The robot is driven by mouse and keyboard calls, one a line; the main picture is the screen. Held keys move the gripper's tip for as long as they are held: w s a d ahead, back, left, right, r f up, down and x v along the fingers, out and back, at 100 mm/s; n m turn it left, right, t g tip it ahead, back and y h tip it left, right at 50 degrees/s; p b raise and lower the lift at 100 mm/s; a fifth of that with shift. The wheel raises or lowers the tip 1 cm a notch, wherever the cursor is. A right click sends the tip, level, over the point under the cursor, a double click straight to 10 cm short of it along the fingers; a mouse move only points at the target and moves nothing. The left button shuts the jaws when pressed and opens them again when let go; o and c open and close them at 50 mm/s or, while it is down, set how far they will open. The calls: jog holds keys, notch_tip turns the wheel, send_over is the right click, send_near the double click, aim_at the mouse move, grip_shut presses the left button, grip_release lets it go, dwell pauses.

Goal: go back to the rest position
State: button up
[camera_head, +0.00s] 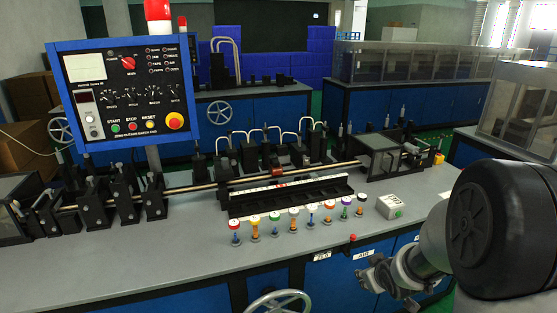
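My gripper (376,280) is at the lower right, in front of the bench's front edge and below its top. Its fingers are small and partly turned away, so I cannot tell how far apart they are. I see nothing clearly held in it. My arm's large dark joint fills the right side and hides part of the scene behind it.
The grey bench top (150,255) carries a row of several colour-capped knobs (294,222), a small white button box (390,206) and black machine fixtures. A blue control panel (125,95) stands at the left. A handwheel (278,304) sticks out in front.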

jog(key=s+a+r+m+g+h, duration=0.1)
jog(key=s+a+r+m, duration=0.15)
jog(key=s+r, duration=0.9)
jog(key=s+a+r+m+g+y, duration=0.1)
jog(key=s+a, duration=0.3)
jog(key=s, duration=0.5)
jog(key=s+a+r+g, duration=0.1)
jog(key=s+a+r, duration=0.3)
jog(key=s, duration=0.6)
jog(key=shift+m+y, duration=0.35)
jog(key=shift+y, duration=0.05)
jog(key=shift+w+r, duration=0.1)
jog(key=shift+c, duration=0.3)
